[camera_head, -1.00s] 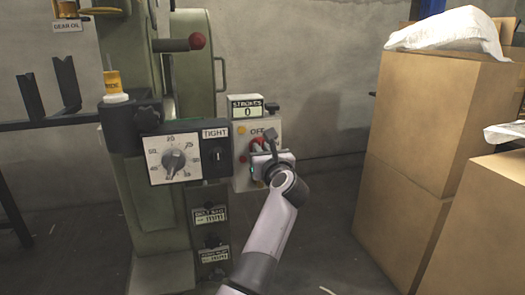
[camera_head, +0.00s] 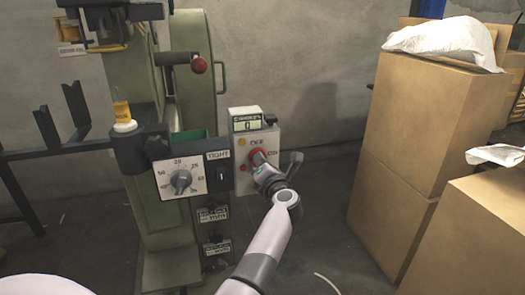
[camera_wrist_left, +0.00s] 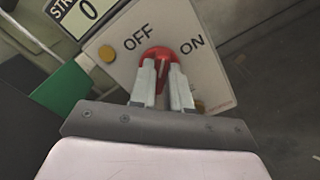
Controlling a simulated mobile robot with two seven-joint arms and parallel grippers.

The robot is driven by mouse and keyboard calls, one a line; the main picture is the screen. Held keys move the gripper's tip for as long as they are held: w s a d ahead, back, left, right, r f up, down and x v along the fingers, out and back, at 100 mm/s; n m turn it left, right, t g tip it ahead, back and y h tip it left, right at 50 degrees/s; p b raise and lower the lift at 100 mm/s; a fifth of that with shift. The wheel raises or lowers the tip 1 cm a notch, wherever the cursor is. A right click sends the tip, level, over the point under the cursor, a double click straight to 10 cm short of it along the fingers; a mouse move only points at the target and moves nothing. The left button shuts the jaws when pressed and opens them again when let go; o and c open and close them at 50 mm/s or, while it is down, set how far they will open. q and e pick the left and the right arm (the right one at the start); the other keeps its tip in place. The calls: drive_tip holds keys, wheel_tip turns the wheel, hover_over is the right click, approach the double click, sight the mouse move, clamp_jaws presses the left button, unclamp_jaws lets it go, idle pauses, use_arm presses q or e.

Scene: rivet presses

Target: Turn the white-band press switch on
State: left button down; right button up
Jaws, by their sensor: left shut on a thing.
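The green press (camera_head: 160,225) stands left of centre. A white ring shows under an amber piece (camera_head: 122,115) on it. Its grey switch box (camera_head: 242,183) carries a red switch knob (camera_head: 257,156) between the words OFF and ON. In the left wrist view the knob (camera_wrist_left: 158,53) sits between my two fingers, with OFF at upper left and ON at upper right. My left gripper (camera_head: 264,170) is shut on the knob; the fingers hide part of it, so its exact setting cannot be told. My right gripper is not in view.
A strokes counter (camera_head: 247,123) reading 0 sits on top of the box. A dial panel (camera_head: 180,179) is to its left. A red-balled lever (camera_head: 199,65) is above. Tall cardboard boxes (camera_head: 425,125) stand at right, with open floor between.

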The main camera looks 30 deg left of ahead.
use_arm(q)
drive_tip(key=shift+f+m+p, duration=0.1)
drive_tip(key=shift+m+p, duration=3)
drive_tip(key=shift+m, duration=1.2)
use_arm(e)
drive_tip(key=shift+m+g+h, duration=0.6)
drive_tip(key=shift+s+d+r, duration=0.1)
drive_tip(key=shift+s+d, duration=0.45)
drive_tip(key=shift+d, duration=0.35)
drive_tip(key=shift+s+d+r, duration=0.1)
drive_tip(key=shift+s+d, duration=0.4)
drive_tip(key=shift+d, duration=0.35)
use_arm(q)
drive_tip(key=shift+m, duration=0.3)
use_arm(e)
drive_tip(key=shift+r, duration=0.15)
use_arm(q)
drive_tip(key=c, duration=1.1)
unclamp_jaws()
drive_tip(key=shift+w, duration=0.1)
drive_tip(key=shift+f, duration=0.1)
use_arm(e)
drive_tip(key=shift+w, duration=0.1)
use_arm(q)
drive_tip(key=shift+d, duration=0.15)
